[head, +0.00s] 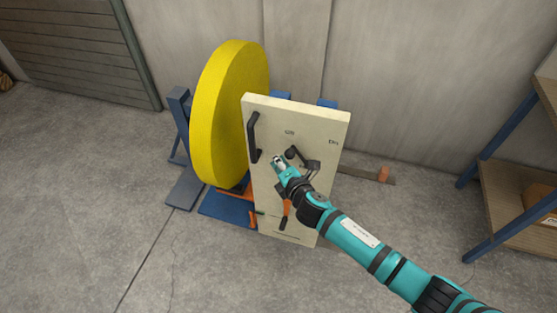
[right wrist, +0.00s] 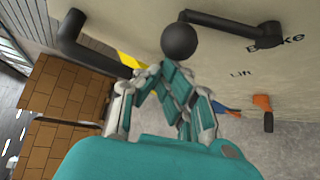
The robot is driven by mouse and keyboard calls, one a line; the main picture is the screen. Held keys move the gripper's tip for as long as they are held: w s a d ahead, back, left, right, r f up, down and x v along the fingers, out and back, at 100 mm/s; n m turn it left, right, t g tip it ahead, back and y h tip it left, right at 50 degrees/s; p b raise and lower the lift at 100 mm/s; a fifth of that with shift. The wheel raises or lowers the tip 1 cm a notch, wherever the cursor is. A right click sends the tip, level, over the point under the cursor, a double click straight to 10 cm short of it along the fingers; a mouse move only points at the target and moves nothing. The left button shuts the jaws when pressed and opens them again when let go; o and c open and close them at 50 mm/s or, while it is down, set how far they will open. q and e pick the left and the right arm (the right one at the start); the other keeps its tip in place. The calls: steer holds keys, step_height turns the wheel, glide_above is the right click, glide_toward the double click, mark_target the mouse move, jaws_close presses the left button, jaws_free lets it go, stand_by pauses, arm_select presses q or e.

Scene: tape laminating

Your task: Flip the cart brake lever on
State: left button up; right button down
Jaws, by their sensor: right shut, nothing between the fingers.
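The cart's cream panel (head: 278,112) stands upright in the head view. The brake lever (head: 312,165) is a black arm with a round knob (head: 291,152) at its end, which points to the left and up from its pivot. In the right wrist view the knob (right wrist: 180,41) is just beyond my fingers, and the lever's arm runs right to its pivot beside the printed word "Brake". My right gripper (head: 277,160) is shut and empty, close to the knob on its left; whether it touches is unclear. My left gripper is not in view.
A black handle (head: 253,137) is on the panel's left side. An orange lift lever (right wrist: 263,104) sits lower down. A large yellow roll (head: 217,120) stands left of the panel. A shelf (head: 520,150) is at the right. Bare floor lies in front.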

stand_by(0.3)
steer(key=shift+d+r+b, duration=0.1)
steer(key=shift+d+b, duration=0.1)
steer(key=shift+b, duration=0.45)
steer(key=shift+r+m, duration=0.15)
steer(key=shift+m, duration=0.15)
steer(key=s+d+r+m+t+y+b, duration=0.1)
steer(key=d+m+t+b, duration=0.1)
steer(key=d+b, duration=0.3)
steer(key=s+d+r+m+t+y+b, duration=0.1)
steer(key=s+d+m+t+b, duration=0.1)
steer(key=d+b, duration=0.3)
steer(key=shift+s+d+m+t+y+b, duration=0.4)
steer(key=shift+m+b, duration=0.3)
steer(key=shift+b, duration=0.8)
